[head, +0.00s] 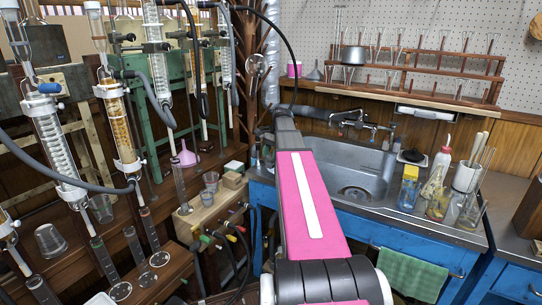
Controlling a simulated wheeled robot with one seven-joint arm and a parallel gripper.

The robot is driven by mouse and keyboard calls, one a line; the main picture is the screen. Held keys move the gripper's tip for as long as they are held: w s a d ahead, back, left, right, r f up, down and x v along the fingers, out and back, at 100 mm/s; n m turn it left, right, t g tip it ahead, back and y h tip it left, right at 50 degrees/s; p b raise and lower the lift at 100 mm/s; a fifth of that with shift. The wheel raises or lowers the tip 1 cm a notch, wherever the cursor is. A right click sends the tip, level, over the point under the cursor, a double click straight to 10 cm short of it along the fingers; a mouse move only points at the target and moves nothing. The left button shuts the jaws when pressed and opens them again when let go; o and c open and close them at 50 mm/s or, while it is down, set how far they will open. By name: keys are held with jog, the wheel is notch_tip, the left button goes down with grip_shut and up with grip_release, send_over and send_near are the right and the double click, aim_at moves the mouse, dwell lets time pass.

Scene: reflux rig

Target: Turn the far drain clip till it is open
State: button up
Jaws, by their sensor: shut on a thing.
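Small coloured ends (208,238) of dark hoses show at the front of a wooden box (210,210), left of my arm.
Glass columns and hoses crowd the wooden rack at the left. A metal sink (355,190) with a tap (352,122) lies to the right of my arm. Bottles (438,170) and beakers stand at its right. A wooden glassware rack (430,60) hangs behind.

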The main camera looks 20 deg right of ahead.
dwell(0.4)
jog(key=o, duration=0.9)
jog(key=shift+o, duration=0.2)
jog(key=v, duration=1)
jog(key=shift+r, duration=0.4)
jog(key=shift+w+d, duration=0.1)
jog(key=shift+w, duration=0.05)
